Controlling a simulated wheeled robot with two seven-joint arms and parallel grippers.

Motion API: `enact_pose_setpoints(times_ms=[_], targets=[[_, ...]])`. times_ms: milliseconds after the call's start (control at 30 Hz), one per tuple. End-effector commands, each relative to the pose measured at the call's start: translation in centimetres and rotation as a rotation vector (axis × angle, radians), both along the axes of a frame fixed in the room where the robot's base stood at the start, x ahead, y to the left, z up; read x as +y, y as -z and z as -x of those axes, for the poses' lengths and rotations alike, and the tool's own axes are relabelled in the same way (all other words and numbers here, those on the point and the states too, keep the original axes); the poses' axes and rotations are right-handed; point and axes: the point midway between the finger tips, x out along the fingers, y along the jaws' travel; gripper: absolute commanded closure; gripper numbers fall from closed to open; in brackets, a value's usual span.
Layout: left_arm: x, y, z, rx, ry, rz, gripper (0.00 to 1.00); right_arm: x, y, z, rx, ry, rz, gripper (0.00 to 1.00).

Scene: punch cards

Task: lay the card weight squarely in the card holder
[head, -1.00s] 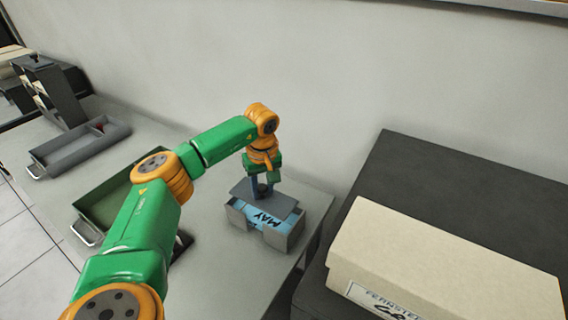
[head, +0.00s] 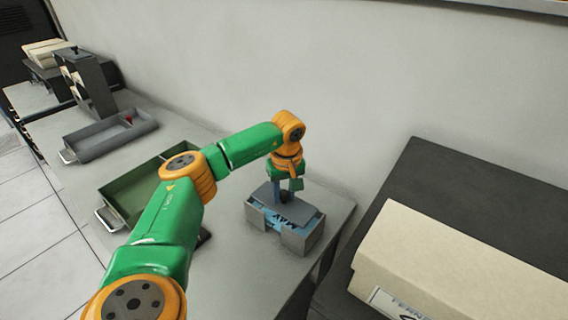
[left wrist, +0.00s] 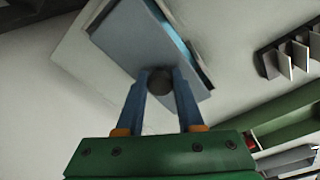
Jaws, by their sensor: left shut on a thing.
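The card weight (head: 298,206) is a flat grey plate with a dark round knob. My left gripper (head: 284,194) points down and is shut on that knob. In the left wrist view my left gripper (left wrist: 160,80) has its two fingers on either side of the knob, and the card weight (left wrist: 135,42) spreads beyond them. The grey card holder (head: 296,240) stands below on the table, with blue cards marked MAY in it. The plate hides much of the cards. I cannot tell whether the plate touches them. My right gripper is not in view.
A green tray (head: 128,187) and a grey tray (head: 98,143) lie to the left on the table. A dark card rack (head: 88,85) stands behind them. A cream box (head: 440,275) sits on a dark cabinet (head: 475,190) at the right. The wall is close behind.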

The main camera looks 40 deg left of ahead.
Motion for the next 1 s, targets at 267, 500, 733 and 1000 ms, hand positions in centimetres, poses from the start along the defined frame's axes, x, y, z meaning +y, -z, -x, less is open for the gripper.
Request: enact_pose_setpoints(times_ms=[267, 500, 733, 1000], targets=[[-0.03, 0.35, 0.00, -0.002, -0.001, 0.001, 1.00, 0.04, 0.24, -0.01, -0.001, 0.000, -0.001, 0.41], [-0.04, 0.29, 0.02, -0.001, -0.001, 0.001, 1.00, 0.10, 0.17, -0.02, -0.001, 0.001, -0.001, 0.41], [-0.13, 0.17, 0.21, -0.002, -0.002, 0.000, 1.00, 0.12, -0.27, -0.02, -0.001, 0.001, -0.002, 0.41], [-0.12, 0.22, 0.19, -0.003, -0.002, -0.001, 1.00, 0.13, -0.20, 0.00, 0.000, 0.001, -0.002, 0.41]])
